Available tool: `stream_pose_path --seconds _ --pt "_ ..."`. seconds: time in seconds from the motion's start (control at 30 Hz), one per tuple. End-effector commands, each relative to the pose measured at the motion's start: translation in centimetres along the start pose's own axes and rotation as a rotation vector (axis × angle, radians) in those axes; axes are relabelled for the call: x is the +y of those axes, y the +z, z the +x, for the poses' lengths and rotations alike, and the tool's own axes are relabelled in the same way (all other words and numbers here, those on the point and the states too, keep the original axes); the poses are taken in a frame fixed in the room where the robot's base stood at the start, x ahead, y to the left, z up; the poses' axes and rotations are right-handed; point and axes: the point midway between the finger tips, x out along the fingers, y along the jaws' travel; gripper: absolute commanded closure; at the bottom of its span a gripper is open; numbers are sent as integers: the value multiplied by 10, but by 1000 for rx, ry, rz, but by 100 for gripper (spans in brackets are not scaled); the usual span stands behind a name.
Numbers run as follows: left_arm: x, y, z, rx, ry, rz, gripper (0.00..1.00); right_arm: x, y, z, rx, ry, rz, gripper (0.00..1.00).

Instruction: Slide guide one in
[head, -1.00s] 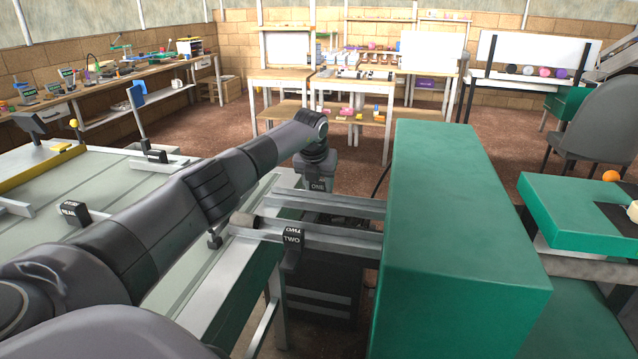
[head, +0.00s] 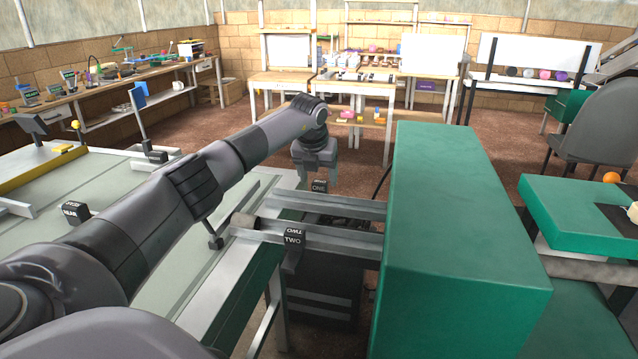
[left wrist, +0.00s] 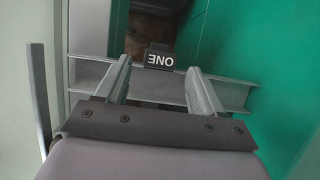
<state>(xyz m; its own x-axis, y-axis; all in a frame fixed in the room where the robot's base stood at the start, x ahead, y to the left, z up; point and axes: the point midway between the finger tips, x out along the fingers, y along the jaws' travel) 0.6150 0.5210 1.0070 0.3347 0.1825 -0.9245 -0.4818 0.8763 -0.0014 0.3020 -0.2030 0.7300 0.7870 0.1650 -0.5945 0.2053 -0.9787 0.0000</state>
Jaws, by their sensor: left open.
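Guide one, a small black block marked ONE (head: 319,189), sits at the far rail by the green housing. My left gripper (head: 317,174) is open and empty just above it. In the left wrist view the block (left wrist: 160,57) shows beyond and between the two spread fingertips (left wrist: 159,68), clear of both. Guide two, a black block marked TWO (head: 293,240), sits on the near rail. The grey rails (head: 335,238) run into the left side of the green housing (head: 470,220). My right gripper is not in view.
A pale grey-green table (head: 110,205) lies left under my left arm, with a black NEAR block (head: 75,213) and a yellow-edged tray (head: 30,172) on it. The green housing stands close on the right.

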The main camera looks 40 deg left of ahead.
Motion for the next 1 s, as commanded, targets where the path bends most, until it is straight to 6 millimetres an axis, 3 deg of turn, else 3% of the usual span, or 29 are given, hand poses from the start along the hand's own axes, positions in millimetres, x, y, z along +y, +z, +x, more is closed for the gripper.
stream_pose_path --seconds 0.3,1.0 --pt "0 0 -30 0 1 -1 32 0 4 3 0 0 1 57" --pt "0 0 -32 0 1 0 32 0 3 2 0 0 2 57"
